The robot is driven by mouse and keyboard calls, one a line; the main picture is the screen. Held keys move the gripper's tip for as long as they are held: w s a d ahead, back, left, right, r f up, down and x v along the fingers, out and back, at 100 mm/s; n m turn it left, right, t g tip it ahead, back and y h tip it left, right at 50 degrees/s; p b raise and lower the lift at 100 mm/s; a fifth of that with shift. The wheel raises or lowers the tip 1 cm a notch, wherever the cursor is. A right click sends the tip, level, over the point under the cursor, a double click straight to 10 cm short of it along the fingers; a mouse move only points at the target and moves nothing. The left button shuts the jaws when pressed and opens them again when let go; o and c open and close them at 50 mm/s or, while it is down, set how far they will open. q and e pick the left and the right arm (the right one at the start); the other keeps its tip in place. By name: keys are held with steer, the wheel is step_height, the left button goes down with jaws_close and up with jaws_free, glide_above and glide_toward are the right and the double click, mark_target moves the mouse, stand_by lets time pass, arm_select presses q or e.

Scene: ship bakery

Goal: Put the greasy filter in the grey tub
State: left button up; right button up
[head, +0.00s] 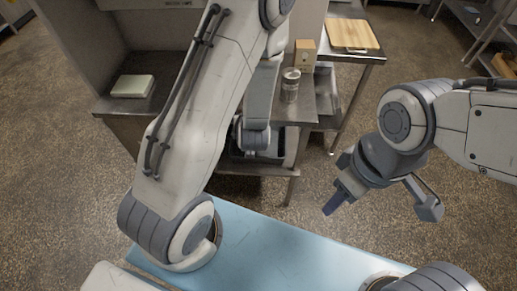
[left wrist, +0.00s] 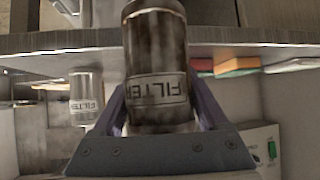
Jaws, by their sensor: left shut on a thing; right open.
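My left gripper (left wrist: 160,108) is shut on the greasy filter (left wrist: 158,55), a brown-streaked cylinder with a "FILTER" label that reads upside down in the left wrist view. In the head view the left arm reaches over the work table, and its fingers are hidden. A paler, cleaner cylinder (left wrist: 86,90), also labelled, stands apart to the left in the wrist view. My right gripper (head: 382,208) is open and empty, out over the floor beside the blue surface.
A can (head: 290,85) and a wooden box (head: 304,53) stand on the metal table. A wooden board (head: 353,35) lies on a table behind. A pale block (head: 132,86) sits on the left counter. Coloured pads (left wrist: 236,66) lie at right in the wrist view.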

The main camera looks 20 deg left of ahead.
arm_select(q)
steer(key=s+a+f+n+g+y+b, duration=0.2)
steer(key=s+f+n+y+b, duration=0.15)
steer(key=s+f, duration=0.25)
steer(key=w+a+f+m+t+h+b, duration=0.1)
steer(key=w+f+m+t+h+b, duration=0.2)
steer(key=f+b, duration=1.05)
steer(key=w+d+f+m+h+b, duration=0.5)
steer(key=w+b, duration=0.4)
steer(key=b, duration=0.5)
steer(key=w+d+f+m+h+b, duration=0.4)
steer(key=w+d+b, duration=0.3)
steer(key=w+b, duration=0.45)
steer(key=a+f+b, duration=0.2)
steer(key=a+f, duration=0.1)
steer(key=w+a+f+b, duration=0.1)
steer(key=a+f+b, duration=0.2)
steer(key=a+f, duration=0.1)
steer(key=w+a+f+b, duration=0.1)
steer(key=a+f+b, duration=0.2)
steer(key=a+f, duration=0.1)
steer(key=shift+a+f, duration=0.15)
arm_select(e)
step_height(320, 180, down, 51)
steer(key=a+m, duration=0.1)
steer(key=m, duration=0.2)
steer(key=shift+a, duration=0.3)
